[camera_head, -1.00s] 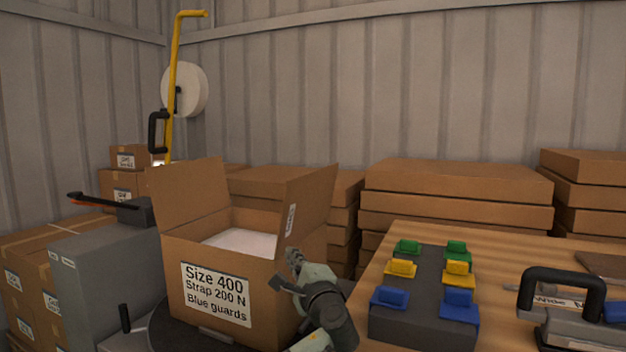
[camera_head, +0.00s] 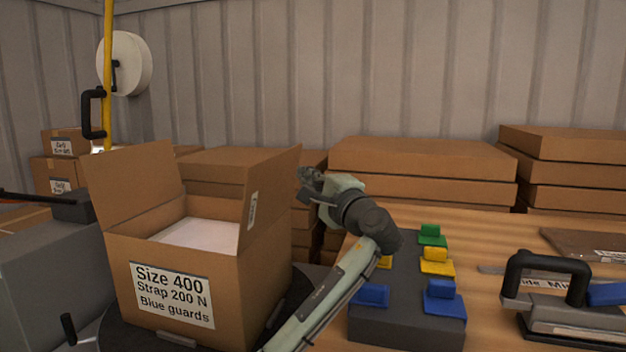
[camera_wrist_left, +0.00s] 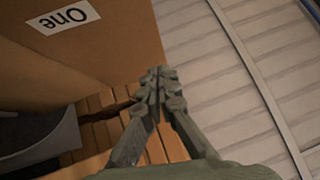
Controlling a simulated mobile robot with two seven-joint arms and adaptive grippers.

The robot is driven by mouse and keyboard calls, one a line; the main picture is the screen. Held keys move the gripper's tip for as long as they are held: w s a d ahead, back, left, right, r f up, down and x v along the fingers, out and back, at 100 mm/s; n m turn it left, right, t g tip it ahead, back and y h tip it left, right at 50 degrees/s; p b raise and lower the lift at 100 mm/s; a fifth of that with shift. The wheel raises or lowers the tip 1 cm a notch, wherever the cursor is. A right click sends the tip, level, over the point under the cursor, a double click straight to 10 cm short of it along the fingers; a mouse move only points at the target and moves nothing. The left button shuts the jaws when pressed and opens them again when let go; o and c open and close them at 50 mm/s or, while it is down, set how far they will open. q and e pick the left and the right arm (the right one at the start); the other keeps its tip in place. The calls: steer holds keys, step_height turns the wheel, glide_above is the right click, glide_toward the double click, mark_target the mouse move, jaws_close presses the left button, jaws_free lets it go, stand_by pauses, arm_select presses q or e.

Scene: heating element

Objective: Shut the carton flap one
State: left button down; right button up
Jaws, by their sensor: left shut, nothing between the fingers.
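The open carton (camera_head: 196,290) stands on a dark round base at the left, with a label reading "Size 400, Strap 200 N, Blue guards". Its left flap (camera_head: 135,182) stands up and leans outward. Its right flap (camera_head: 268,192) stands up too, with a small white label on its outer side. In the left wrist view a flap (camera_wrist_left: 85,35) bears a label reading "One". My left gripper (camera_head: 306,181) is shut and empty, just right of the right flap near its upper edge. In the wrist view its fingertips (camera_wrist_left: 160,88) are together beside the flap's corner. I cannot tell if they touch. My right gripper is not in view.
A wooden table at the right holds a dark block (camera_head: 405,318) with green, yellow and blue pieces, and a black-handled tool (camera_head: 545,290). Flat cartons (camera_head: 420,170) are stacked behind. A grey machine (camera_head: 50,270) stands left of the carton.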

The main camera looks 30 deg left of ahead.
mark_target(274, 159)
arm_select(q)
steer(key=a, duration=0.4)
steer(key=w+a+r+p, duration=0.1)
steer(key=a, duration=0.2)
steer(key=shift+r, duration=0.1)
steer(key=shift+a, duration=0.1)
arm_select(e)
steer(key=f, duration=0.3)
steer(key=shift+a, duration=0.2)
arm_select(q)
steer(key=shift+w, duration=0.1)
